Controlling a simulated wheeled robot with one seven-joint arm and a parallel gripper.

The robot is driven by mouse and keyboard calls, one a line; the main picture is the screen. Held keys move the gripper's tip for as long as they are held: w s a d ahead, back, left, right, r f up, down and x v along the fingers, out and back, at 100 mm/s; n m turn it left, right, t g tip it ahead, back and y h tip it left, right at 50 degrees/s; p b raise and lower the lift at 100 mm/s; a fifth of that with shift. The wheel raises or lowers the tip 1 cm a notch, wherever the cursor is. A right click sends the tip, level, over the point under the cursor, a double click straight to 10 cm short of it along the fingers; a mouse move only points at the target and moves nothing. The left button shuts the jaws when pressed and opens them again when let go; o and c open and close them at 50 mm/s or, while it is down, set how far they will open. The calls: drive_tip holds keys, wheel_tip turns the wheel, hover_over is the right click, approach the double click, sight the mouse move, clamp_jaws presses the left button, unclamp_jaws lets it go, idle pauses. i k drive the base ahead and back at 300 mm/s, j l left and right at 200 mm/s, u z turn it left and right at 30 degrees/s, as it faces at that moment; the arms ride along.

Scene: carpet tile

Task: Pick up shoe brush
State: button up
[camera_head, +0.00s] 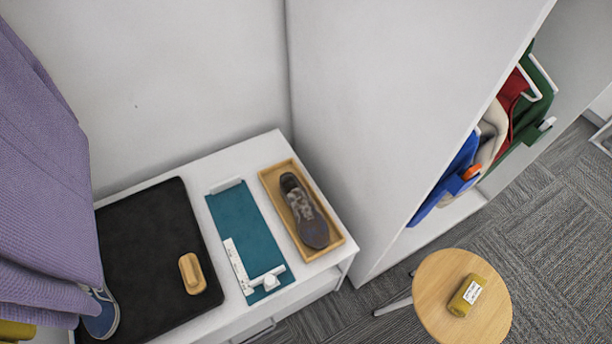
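The shoe brush appears to be the small oval tan wooden block (192,273). It lies on a black mat (140,215) near the mat's right edge, on a white bench. Its bristles cannot be made out from above. Nothing touches it from the side, and the mat around it is bare. My gripper is not in view.
A teal board with white fittings (240,225) lies right of the mat. Beyond it, a wooden tray (269,183) holds a grey shoe (305,210). Purple cloth (45,180) hangs left, above a blue shoe (102,314). A round stool (435,300) bears a yellow block (466,296).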

sight(193, 277)
drive_tip(key=u, duration=1.3)
drive_tip(key=k+j+u, duration=0.35)
drive_tip(key=k+l, duration=0.05)
drive_tip(key=l, duration=0.05)
